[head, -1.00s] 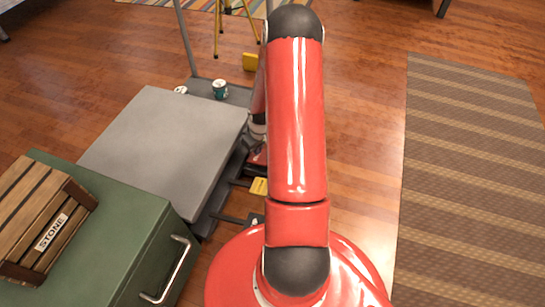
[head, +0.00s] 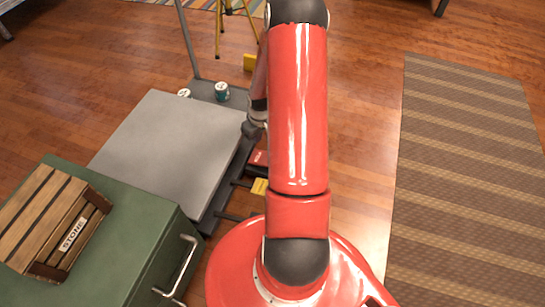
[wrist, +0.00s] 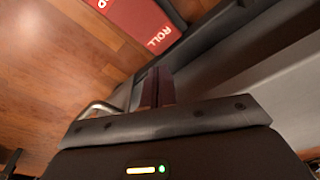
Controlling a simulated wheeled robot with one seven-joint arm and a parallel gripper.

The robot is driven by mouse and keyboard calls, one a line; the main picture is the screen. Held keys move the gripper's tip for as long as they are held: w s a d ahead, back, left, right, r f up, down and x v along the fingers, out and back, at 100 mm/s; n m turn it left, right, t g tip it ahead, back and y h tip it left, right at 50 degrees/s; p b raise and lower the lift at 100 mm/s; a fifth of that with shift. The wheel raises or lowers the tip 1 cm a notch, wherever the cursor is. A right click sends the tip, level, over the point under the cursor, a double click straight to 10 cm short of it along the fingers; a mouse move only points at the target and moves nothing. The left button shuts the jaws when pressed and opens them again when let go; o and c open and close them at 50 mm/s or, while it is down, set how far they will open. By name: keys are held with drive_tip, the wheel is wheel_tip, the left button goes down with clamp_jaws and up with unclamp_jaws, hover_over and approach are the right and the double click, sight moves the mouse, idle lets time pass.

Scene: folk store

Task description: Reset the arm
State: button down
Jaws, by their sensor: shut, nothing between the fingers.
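My red arm (head: 298,115) stretches up the middle of the head view, bent at an elbow near the top. Its grey wrist part (head: 255,122) hangs down just right of the grey platform. The fingertips are hidden in the head view. In the wrist view my gripper (wrist: 157,88) shows as two dark fingers together, shut and empty. They are close to the grey side of the platform structure (wrist: 240,70) in that picture; I cannot tell if they touch it.
The grey platform (head: 170,140) stands left of my arm, with cans (head: 222,92) behind. A green cabinet (head: 130,235) bearing a wooden crate (head: 40,215) is at lower left. A red box (wrist: 140,18) lies on the floor. A striped rug (head: 470,170) lies right.

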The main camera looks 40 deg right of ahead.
idle(0.3)
drive_tip(key=s+a+r+t+h+p, duration=0.15)
drive_tip(key=a+r, duration=0.35)
drive_tip(key=r, duration=0.8)
drive_tip(key=s+a+r+p, duration=0.15)
drive_tip(key=a+r, duration=0.35)
drive_tip(key=r, duration=0.9)
drive_tip(key=s+a+r+t+y+p, duration=0.1)
drive_tip(key=s+a+r+t+p, duration=0.1)
drive_tip(key=s+a+r, duration=1)
drive_tip(key=s+r+p, duration=0.1)
drive_tip(key=s+r, duration=0.2)
drive_tip(key=s, duration=0.1)
drive_tip(key=shift+a+r+p, duration=0.3)
drive_tip(key=shift+r, duration=0.05)
